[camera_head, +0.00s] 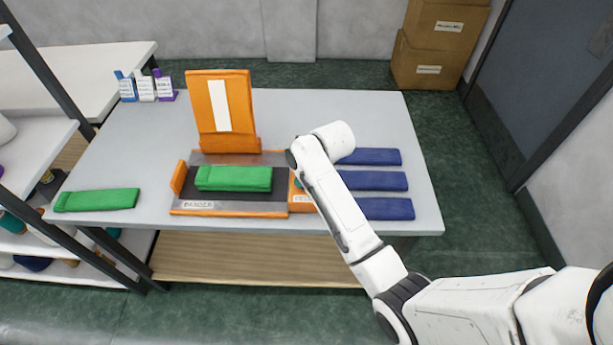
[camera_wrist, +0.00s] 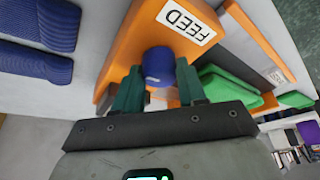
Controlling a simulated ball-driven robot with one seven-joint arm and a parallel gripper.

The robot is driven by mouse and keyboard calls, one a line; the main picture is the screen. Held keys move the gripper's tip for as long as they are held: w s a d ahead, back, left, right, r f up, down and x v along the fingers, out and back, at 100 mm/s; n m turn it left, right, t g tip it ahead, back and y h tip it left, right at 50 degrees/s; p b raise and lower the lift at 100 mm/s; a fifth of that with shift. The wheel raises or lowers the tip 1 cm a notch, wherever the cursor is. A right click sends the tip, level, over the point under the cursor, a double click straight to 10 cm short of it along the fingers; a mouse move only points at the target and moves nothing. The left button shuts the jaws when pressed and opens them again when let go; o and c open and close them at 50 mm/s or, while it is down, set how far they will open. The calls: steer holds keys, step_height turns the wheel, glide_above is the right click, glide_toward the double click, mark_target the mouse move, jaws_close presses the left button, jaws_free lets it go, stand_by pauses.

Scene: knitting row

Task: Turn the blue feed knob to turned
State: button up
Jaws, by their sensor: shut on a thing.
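The blue feed knob (camera_wrist: 158,62) shows in the wrist view, on an orange block with a white FEED label (camera_wrist: 185,20). My gripper (camera_wrist: 159,76) has one green finger on each side of the knob and is shut on it. The knob has no clear mark that shows how far it is turned. In the head view my white arm covers the knob and most of my gripper. Part of the orange feed block (camera_head: 301,199) shows there, at the right end of the orange machine (camera_head: 185,208).
A green knitted piece (camera_head: 234,179) lies on the machine, below a raised orange panel (camera_head: 220,108). Another green piece (camera_head: 97,200) lies at the table's left. Several blue pieces (camera_head: 374,181) lie right of the machine. Small boxes (camera_head: 146,87) stand at the back left.

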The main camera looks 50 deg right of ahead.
steer(key=o, duration=1)
steer(key=b+v, duration=0.1)
steer(key=v, duration=0.9)
steer(key=shift+s+r, duration=0.2)
steer(key=shift+r, duration=0.15)
